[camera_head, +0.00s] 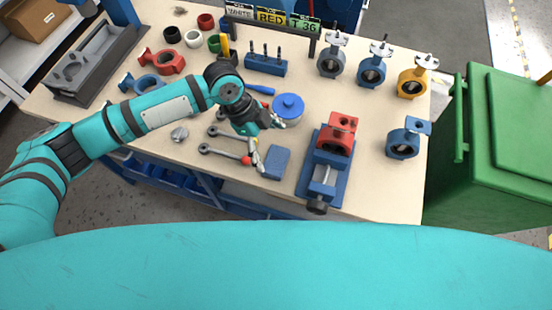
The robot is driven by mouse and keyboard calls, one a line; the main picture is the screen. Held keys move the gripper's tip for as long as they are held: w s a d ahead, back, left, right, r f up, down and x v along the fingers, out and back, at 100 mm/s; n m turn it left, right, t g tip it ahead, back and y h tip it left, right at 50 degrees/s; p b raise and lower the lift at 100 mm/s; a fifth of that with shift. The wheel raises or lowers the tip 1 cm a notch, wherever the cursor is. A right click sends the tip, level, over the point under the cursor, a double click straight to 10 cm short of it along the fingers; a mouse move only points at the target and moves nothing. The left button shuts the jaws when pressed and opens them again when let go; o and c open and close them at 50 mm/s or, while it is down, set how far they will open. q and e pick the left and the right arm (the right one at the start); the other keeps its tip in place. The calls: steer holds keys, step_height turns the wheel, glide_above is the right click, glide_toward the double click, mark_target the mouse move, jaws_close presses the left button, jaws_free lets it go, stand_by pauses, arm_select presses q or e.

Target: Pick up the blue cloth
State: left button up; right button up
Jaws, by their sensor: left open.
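The blue cloth (277,162) is a small folded rectangle lying flat near the front edge of the workbench, left of the blue vise. My left gripper (269,144) reaches in from the left, just above and left of the cloth in the picture. Its fingers are spread, with one by the front of the blue-lidded pot and the other by the cloth's left side. It is open and holds nothing. I cannot tell its exact height over the bench. My right gripper is not in view.
A blue-lidded pot (288,109) stands just behind the cloth. The blue vise (325,170) holds a red valve body (341,131). Wrenches (222,152) lie left of the gripper. Several valves stand at the back right. A green bin (505,125) stands right of the bench (374,194).

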mark_target(275, 160)
arm_select(q)
steer(key=shift+x, duration=0.75)
steer(key=x, duration=0.1)
steer(key=p+x, duration=0.1)
steer(key=x, duration=0.2)
steer(key=shift+s+a+f+p, duration=0.1)
steer(key=shift+a+f+p, duration=0.2)
steer(key=shift+f, duration=0.2)
steer(key=shift+d+f, duration=0.15)
steer(key=shift+f, duration=0.1)
steer(key=c, duration=0.9)
steer(key=shift+r, duration=0.1)
steer(key=shift+r+b, duration=0.3)
steer(key=shift+r, duration=0.25)
steer(key=shift+s+r+b, duration=0.2)
steer(key=shift+r+b, duration=0.15)
steer(key=shift+r, duration=0.75)
steer(key=s+a, duration=0.2)
steer(key=s, duration=0.2)
steer(key=s+a+r+b, duration=0.1)
steer(key=s+a, duration=0.2)
steer(key=s, duration=0.2)
steer(key=s+a+b, duration=0.1)
steer(key=s+a, duration=0.1)
steer(key=s, duration=0.2)
steer(key=shift+s+a+r, duration=0.25)
steer(key=shift+s+a, duration=0.05)
steer(key=shift+a, duration=0.1)
